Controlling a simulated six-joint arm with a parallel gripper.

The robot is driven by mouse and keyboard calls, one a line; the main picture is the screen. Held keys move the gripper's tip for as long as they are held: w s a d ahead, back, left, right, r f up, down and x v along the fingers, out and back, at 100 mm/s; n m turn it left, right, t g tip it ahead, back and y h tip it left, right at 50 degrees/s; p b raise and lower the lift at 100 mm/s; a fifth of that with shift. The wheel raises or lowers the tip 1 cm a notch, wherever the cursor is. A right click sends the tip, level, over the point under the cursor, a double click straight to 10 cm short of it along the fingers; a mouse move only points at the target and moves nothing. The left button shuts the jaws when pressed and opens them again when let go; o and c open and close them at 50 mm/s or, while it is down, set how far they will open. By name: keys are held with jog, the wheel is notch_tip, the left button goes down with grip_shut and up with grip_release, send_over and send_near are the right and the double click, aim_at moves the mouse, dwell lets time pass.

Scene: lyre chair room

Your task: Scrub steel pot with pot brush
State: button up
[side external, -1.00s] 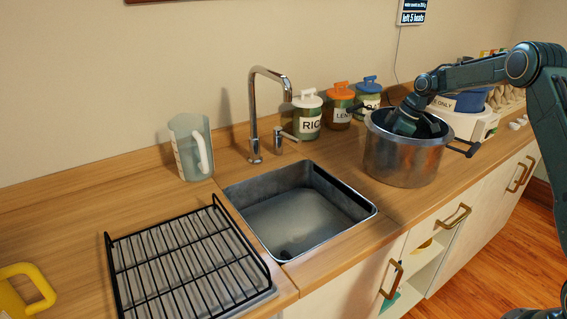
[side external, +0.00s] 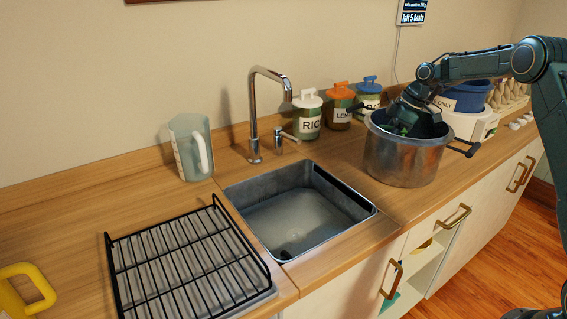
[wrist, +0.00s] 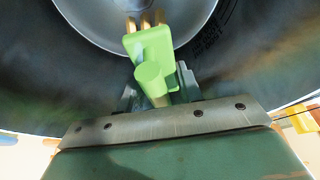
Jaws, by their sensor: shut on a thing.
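The steel pot (side external: 402,160) stands upright on the counter to the right of the sink, with dark side handles. My gripper (side external: 405,120) reaches down through the pot's mouth, and its tips are partly hidden by the rim. In the wrist view my gripper (wrist: 160,88) is shut on the green pot brush (wrist: 152,48). The brush's tan bristles (wrist: 146,20) point at the pale round middle of the pot's inside (wrist: 90,12). Whether the bristles touch the steel I cannot tell. Dark smudges (wrist: 212,35) show on the pot's inner surface.
The sink (side external: 300,210) with a tall tap (side external: 252,115) lies left of the pot. Lidded jars (side external: 307,118) stand close behind it, and a white appliance with a blue bowl (side external: 468,98) at its right. A black rack (side external: 185,255) and clear jug (side external: 190,148) are farther left.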

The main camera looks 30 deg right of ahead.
jog(key=shift+r, duration=1.45)
jog(key=shift+r, duration=0.15)
jog(key=shift+r, duration=1.35)
jog(key=shift+r, duration=0.1)
jog(key=shift+s+d+r+m+h, duration=0.2)
jog(key=shift+r+m, duration=0.55)
jog(key=shift+r, duration=0.25)
jog(key=shift+s+d+r+m+h, duration=0.1)
jog(key=shift+s+r+m+h, duration=0.1)
jog(key=shift+r+m, duration=0.65)
jog(key=s+a+r+n+g+y, duration=0.1)
jog(key=s+a+n, duration=0.35)
jog(key=a, duration=0.65)
jog(key=s+a+r+n+g, duration=0.15)
jog(key=s+a+n, duration=0.3)
jog(key=a, duration=0.55)
jog(key=s+a+r+n+g+y, duration=0.1)
jog(key=s+a+r+n, duration=0.15)
jog(key=s+a, duration=0.6)
jog(key=shift+n, duration=0.35)
jog(key=w+f, duration=0.1)
jog(key=f, duration=0.4)
jog(key=a+f, duration=0.1)
jog(key=f, duration=0.5)
jog(key=w+a+f, duration=0.1)
jog(key=f, duration=0.4)
jog(key=shift+w+a+f, duration=0.15)
jog(key=shift+w+f, duration=0.1)
jog(key=shift+w, duration=0.1)
